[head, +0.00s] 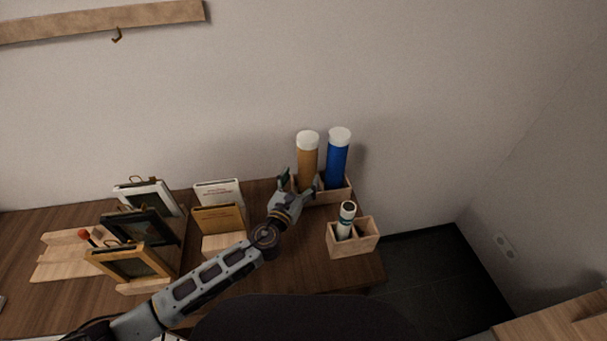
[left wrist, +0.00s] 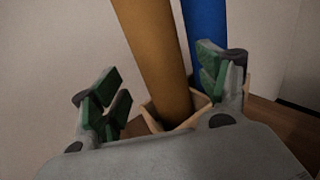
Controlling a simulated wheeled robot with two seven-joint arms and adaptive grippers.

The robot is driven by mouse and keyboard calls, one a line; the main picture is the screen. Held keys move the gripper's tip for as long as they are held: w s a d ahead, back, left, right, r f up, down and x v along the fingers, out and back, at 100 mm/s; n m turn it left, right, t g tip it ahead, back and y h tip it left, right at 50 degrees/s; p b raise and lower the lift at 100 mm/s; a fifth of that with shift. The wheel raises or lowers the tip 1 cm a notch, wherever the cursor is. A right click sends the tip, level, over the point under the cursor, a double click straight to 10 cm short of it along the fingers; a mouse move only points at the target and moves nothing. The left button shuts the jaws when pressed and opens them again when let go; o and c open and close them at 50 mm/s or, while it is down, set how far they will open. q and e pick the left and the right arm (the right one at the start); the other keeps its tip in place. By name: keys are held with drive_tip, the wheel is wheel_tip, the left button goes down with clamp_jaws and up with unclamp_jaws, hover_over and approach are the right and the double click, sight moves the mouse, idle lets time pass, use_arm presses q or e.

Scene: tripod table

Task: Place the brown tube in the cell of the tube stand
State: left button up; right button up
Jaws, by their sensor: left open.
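The brown tube (head: 307,158), with a white cap, stands nearly upright in the left cell of the wooden tube stand (head: 338,196) at the back of the table. Its lower end is inside the cell in the left wrist view, where the tube (left wrist: 155,50) rises from the stand (left wrist: 153,121). A blue tube (head: 337,160) with a white cap stands in the cell to its right. My left gripper (head: 299,185) is open at the brown tube's lower part. Its fingers show on either side of the tube, with no clear grip on it. My right gripper is not in view.
A small wooden box (head: 355,240) holding a white-and-dark cylinder (head: 345,219) stands right of my left gripper. Books (head: 219,218) and several picture frames (head: 137,229) stand to the left. The wall is close behind the tubes.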

use_arm(q)
drive_tip(key=v, duration=0.5)
drive_tip(key=shift+s+a, duration=0.2)
drive_tip(key=shift+s, duration=0.15)
idle(0.7)
